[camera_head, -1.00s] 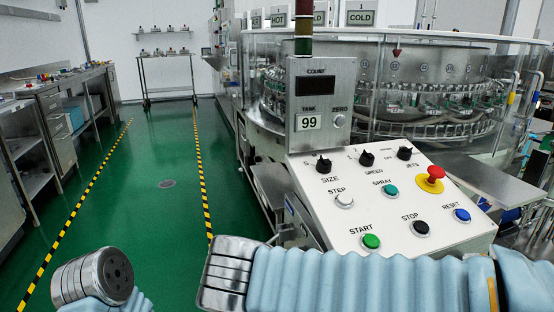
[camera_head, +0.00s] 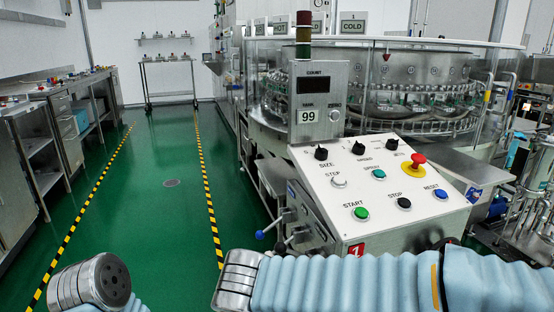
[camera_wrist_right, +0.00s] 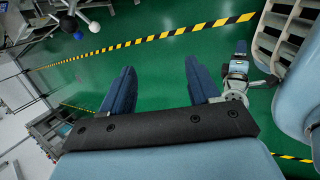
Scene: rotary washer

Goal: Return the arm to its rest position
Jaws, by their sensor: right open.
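My right arm's blue sleeve (camera_head: 345,284) runs along the bottom of the head view, below the washer's control panel (camera_head: 322,190). Its metal wrist (camera_head: 236,280) is at the left end, over the green floor and clear of the panel. In the right wrist view my right gripper (camera_wrist_right: 161,82) is open, with two dark blue fingers apart and only floor between them. My left arm's metal joint (camera_head: 92,282) shows at the bottom left of the head view.
The rotary washer (camera_head: 375,95) stands behind the panel. Levers with ball knobs (camera_head: 260,235) stick out left of the panel; dark and white knobs also show in the wrist view (camera_wrist_right: 68,23). A bench (camera_head: 50,130) lines the left. The striped aisle (camera_head: 150,190) is clear.

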